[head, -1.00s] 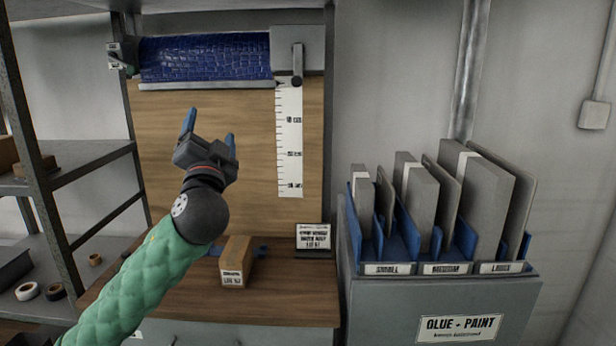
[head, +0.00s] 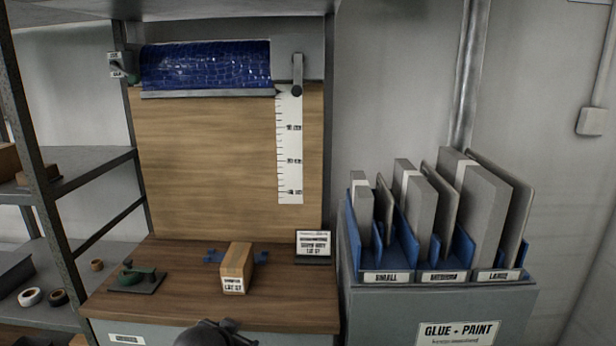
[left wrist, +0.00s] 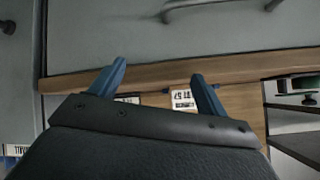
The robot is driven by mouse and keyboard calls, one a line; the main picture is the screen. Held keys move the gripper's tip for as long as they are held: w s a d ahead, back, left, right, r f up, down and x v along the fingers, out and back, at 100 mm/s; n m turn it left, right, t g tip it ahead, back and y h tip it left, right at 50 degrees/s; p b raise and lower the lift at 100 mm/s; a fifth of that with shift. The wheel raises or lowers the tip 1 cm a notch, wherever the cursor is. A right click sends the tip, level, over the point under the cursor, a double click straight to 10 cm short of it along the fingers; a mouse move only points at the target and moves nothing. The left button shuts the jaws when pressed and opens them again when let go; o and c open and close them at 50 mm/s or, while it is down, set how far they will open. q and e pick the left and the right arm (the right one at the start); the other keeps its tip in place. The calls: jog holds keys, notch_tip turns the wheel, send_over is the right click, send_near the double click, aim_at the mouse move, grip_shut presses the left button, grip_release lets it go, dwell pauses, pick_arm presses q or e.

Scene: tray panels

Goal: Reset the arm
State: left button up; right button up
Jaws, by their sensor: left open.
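My left gripper shows in the left wrist view (left wrist: 160,85) with its two blue fingers apart and nothing between them. The bench's front edge and a white label lie beyond the fingers there. In the head view only a dark part of my arm shows at the bottom edge, in front of the bench; the fingers are not clear there. My right gripper is in neither view.
A cardboard box (head: 236,268) stands on the wooden bench (head: 190,300), with a green-handled tool (head: 137,279) left of it and a label stand (head: 313,246) right. Grey panels (head: 415,200) stand in blue slots on a cabinet (head: 400,310). Shelves (head: 95,160) are at left.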

pick_arm(q)
jog(key=s+d+f+n+g+p, duration=0.1)
jog(key=s+f+g, duration=0.2)
jog(key=s+f, duration=0.8)
jog(key=s+d+f+n+g+h+p, duration=0.1)
jog(key=s+f+g, duration=0.3)
jog(key=s+f, duration=0.8)
jog(key=s, duration=0.7)
jog(key=shift+s+f+g, duration=0.15)
jog(key=shift+f+g, duration=0.1)
jog(key=shift+g, duration=0.05)
jog(key=shift+d+n, duration=0.1)
jog(key=shift+n, duration=0.2)
